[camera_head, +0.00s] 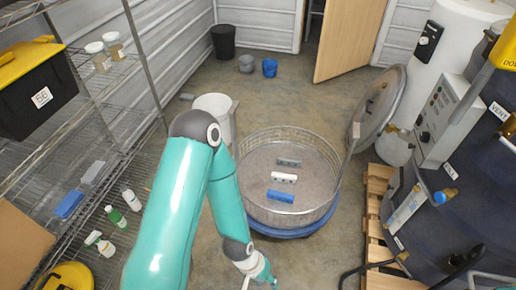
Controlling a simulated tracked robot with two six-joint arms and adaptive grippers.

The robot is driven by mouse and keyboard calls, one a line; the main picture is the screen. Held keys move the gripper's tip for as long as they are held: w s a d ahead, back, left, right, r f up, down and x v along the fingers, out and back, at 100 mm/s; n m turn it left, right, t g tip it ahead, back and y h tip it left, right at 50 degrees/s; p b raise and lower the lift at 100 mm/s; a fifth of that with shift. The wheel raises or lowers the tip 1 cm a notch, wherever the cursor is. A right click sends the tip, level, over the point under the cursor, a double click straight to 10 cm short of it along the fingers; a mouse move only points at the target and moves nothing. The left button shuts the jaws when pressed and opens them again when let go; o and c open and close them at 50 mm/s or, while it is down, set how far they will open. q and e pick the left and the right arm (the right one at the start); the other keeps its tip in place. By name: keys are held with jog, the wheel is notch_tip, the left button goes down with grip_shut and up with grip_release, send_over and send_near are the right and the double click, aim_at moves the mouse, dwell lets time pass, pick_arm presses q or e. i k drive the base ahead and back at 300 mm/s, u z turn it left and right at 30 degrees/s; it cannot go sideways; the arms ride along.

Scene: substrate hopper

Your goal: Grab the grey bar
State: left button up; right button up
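The grey bar (288,162) lies in a round wire-mesh basket (303,219), at the far end of a row of three bars. A white bar (284,178) lies nearer, and a blue bar (280,196) lies nearest. My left arm is teal and comes in from the lower left. My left gripper (261,282) is at the bottom edge of the picture, in front of the basket and well apart from the grey bar. Its fingers look spread with nothing between them, though the picture edge cuts them off. I cannot see my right gripper.
The basket stands on a blue round base (293,232), with a round lid (380,108) raised at its right. A wooden pallet (377,232) and a large dark tank (458,200) stand right. Wire shelving (100,130) fills the left. A white bucket (214,106) stands behind my arm.

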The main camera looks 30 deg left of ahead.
aim_at(282, 160)
jog(key=u, duration=0.45)
jog(key=i, duration=1.15)
jog(key=u, duration=1.05)
jog(key=i, duration=0.4)
jog(key=u, duration=0.35)
